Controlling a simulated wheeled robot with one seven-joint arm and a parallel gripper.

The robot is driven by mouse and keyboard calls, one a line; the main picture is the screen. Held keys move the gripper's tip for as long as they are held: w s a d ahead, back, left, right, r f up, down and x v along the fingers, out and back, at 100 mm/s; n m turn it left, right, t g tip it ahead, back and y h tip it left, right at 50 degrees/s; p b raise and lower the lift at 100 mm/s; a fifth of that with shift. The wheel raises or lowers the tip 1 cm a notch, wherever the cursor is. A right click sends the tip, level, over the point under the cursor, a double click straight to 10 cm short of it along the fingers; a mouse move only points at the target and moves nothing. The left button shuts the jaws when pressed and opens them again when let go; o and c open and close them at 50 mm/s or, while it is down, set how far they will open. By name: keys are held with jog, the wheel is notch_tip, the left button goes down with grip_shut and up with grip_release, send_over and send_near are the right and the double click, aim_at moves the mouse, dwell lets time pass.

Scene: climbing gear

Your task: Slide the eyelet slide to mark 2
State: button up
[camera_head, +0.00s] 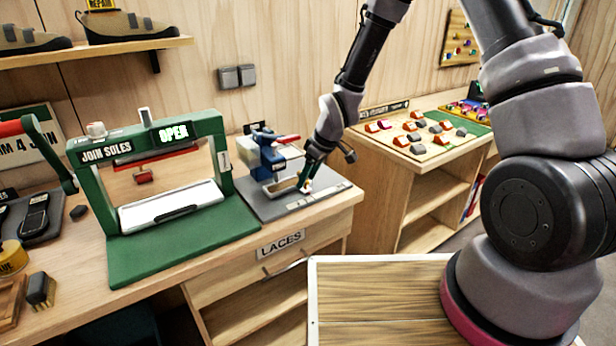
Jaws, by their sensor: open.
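A blue eyelet press (272,150) with a clear box stands on a grey base plate (330,195) on the bench. A small rail-like part (283,185) lies in front of the press on the plate. My gripper (307,184) points down over the plate, at the right end of that part. It is open, with its fingers around or just beside a small pale knob. I cannot tell whether they touch it. The fingers hide most of the slide, and the marks are too small to read.
A green sole press (150,170) labelled JOIN SOLES, showing OPEN, stands close on the left. A drawer labelled LACES (281,244) is below. A side table (420,150) with colourful holds is at the right. My arm comes in from the upper right.

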grip_shut()
dwell(1.4)
